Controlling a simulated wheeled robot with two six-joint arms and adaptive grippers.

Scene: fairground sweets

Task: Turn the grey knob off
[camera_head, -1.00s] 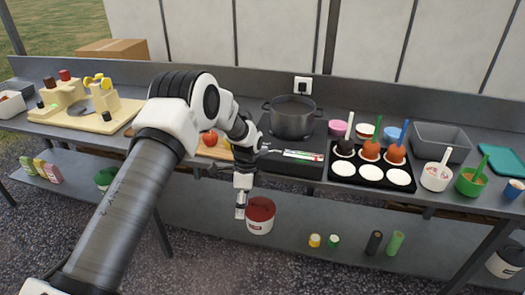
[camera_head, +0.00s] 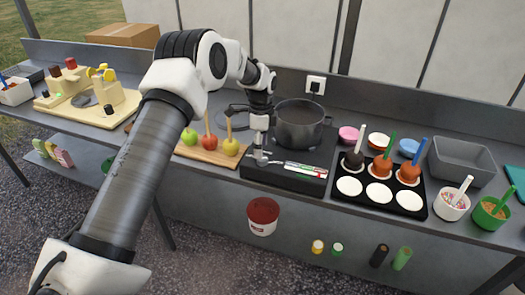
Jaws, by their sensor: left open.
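The black hot plate (camera_head: 270,176) stands on the counter, with a grey pot (camera_head: 300,127) on it. My left gripper (camera_head: 262,160) points down over the hot plate's front left, close to its top, with nothing seen between its fingers. It is open. I cannot make out the grey knob; the gripper may hide it, and contact cannot be told. A thermometer-like stick with green and red marks (camera_head: 305,170) lies on the hot plate's front, right of the gripper. My right gripper is not in view.
Apples on sticks (camera_head: 231,147) stand on a wooden board (camera_head: 213,154) left of the hot plate. A black tray (camera_head: 408,203) with coated apples and white discs is to the right. A wall socket (camera_head: 315,85) is behind. A red-topped bucket (camera_head: 263,216) sits below.

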